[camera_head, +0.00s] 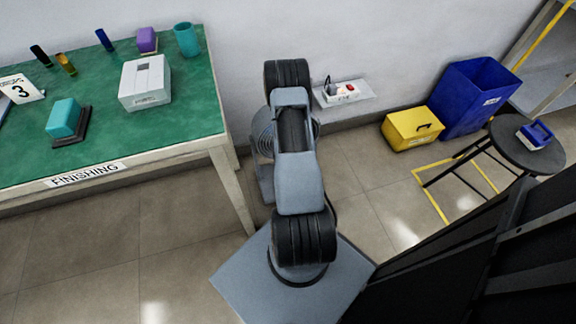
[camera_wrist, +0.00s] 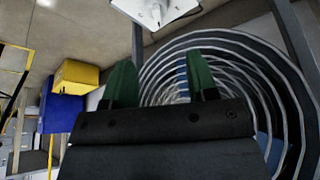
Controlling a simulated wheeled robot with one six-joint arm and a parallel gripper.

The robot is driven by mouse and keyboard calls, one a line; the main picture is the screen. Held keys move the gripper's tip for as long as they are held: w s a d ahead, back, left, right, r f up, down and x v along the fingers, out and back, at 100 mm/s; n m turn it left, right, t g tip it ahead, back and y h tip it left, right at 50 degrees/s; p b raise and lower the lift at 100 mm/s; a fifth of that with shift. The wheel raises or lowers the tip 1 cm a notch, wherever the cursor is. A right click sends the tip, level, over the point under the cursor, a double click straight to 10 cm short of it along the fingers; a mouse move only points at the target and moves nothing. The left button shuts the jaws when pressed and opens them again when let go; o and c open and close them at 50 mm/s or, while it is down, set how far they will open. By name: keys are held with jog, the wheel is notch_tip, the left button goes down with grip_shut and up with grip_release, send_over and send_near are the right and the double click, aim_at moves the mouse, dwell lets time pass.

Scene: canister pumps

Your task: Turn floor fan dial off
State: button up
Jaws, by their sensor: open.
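The floor fan (camera_head: 263,135) stands on the floor right of the bench, mostly hidden behind my arm in the head view. In the wrist view its round wire grille (camera_wrist: 245,50) fills the right side, close behind my fingers. My gripper (camera_wrist: 160,70) is open and empty, its two green fingers apart in front of the grille. I cannot tell whether a finger touches the fan. The fan dial does not show in either view. My gripper is hidden behind my arm in the head view.
The green FINISHING bench (camera_head: 180,130) is at left, holding a white box (camera_head: 145,84) and small items. A white wall shelf (camera_head: 355,98) sits right of the fan. A yellow bin (camera_head: 412,130), a blue bin (camera_head: 478,98) and a round stool (camera_head: 512,147) stand further right.

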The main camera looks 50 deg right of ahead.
jog(key=b+x, duration=0.3)
jog(key=x, duration=0.8)
jog(key=shift+s+d+f+b, duration=0.15)
jog(key=shift+f+b, duration=0.1)
jog(key=shift+b, duration=0.15)
jog(key=shift+c, duration=0.4)
jog(key=c, duration=0.7)
